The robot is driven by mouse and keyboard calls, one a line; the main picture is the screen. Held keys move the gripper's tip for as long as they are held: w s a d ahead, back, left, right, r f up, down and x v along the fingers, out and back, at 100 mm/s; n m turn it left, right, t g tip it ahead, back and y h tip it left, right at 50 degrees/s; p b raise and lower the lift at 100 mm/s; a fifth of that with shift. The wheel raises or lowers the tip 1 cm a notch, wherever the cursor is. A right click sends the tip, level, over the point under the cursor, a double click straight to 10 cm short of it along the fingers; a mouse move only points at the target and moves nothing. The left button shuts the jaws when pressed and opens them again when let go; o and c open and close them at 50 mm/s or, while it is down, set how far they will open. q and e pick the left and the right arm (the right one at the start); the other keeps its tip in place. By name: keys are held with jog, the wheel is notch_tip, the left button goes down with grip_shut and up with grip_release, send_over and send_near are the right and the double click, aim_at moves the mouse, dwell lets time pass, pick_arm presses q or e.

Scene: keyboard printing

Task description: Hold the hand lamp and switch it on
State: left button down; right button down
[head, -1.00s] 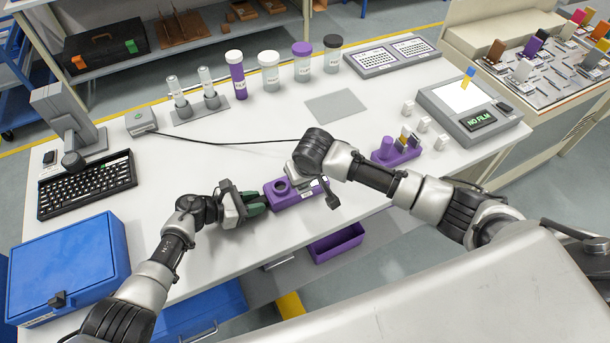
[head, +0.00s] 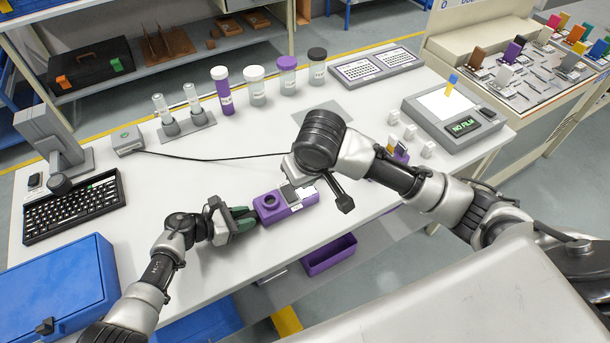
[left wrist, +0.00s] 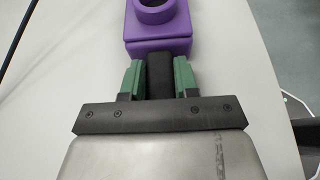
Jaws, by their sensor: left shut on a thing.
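The hand lamp appears to be the purple body (head: 268,207) with a round ring on top and a black handle (left wrist: 159,75). It lies near the front edge of the white table. My left gripper (head: 236,221) is shut on the black handle; in the left wrist view its green fingers (left wrist: 158,82) press on both sides of it, and the purple body lies just ahead. My right gripper (head: 290,192) is over the right end of the purple body, by a pale label. The right wrist hides most of it, so its opening and any contact cannot be told.
A keyboard (head: 75,207) and blue case (head: 62,290) are at left. Capped bottles (head: 255,86) stand at the back, with a black cable (head: 215,158) in front. A grey "NO FILM" device (head: 455,118) is at right. A purple bin (head: 330,255) is below the front edge.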

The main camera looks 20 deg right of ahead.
pick_arm(q)
jog(key=c, duration=0.8)
grip_release()
